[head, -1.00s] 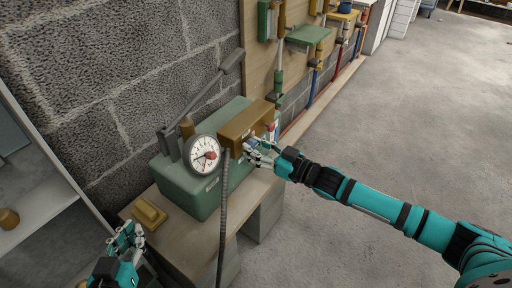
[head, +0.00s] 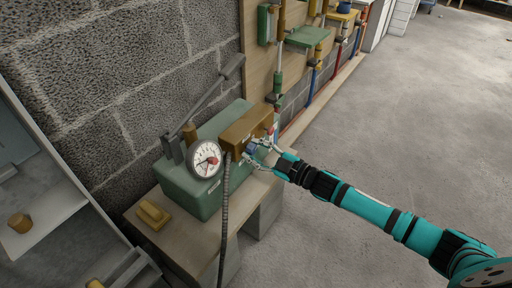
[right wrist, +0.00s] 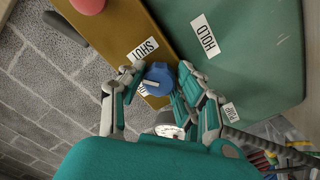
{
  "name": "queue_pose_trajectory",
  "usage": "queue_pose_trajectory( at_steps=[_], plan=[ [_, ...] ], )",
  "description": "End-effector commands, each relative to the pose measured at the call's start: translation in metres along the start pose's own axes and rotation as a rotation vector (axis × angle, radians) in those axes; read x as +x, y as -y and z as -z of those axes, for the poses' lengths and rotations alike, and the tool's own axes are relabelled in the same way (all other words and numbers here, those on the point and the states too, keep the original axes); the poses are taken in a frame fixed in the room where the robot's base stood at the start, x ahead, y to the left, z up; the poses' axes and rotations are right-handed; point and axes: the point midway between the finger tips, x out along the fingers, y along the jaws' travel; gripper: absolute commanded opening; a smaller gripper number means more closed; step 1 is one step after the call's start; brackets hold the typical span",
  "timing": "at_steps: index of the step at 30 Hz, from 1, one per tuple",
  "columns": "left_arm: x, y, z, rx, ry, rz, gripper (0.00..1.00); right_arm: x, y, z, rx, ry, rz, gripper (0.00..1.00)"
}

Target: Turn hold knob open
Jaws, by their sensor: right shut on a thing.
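The blue knob (right wrist: 160,76) sits on the brown block (head: 242,128) of the green pump box (head: 186,190). It carries a pale bar mark. A label reading SHUT (right wrist: 143,52) is beside it, and a second label by the knob is partly hidden by my fingers. A HOLD label (right wrist: 205,36) is on the green box. My right gripper (right wrist: 158,84) has its fingers on both sides of the blue knob and is shut on it. It also shows in the head view (head: 257,150). My left gripper is out of view.
A round gauge (head: 206,158) and a dark hose (head: 225,205) stand in front of the box. A red knob (right wrist: 88,4) is on the same block. A yellow block (head: 152,214) lies on the bench (head: 186,238). Open floor (head: 400,130) is at the right.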

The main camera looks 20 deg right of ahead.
Motion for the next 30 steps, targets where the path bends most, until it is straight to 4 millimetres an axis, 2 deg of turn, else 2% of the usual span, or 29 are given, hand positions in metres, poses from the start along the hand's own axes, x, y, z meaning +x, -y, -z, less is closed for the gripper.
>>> queue_pose_trajectory(
  at_steps=[3, 21, 30],
  plan=[
    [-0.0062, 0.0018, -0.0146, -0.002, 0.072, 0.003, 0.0, -0.0003, -0.0005, 0.0008, -0.109, 0.0, 0.0, 0.0],
    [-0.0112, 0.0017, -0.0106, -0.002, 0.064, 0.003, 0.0, -0.0003, 0.0, 0.0001, -0.657, -0.001, 0.001, 0.0],
    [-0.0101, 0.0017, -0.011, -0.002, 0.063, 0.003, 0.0, -0.0003, 0.0, 0.0002, -0.838, -0.001, 0.002, 0.0]
  ],
)
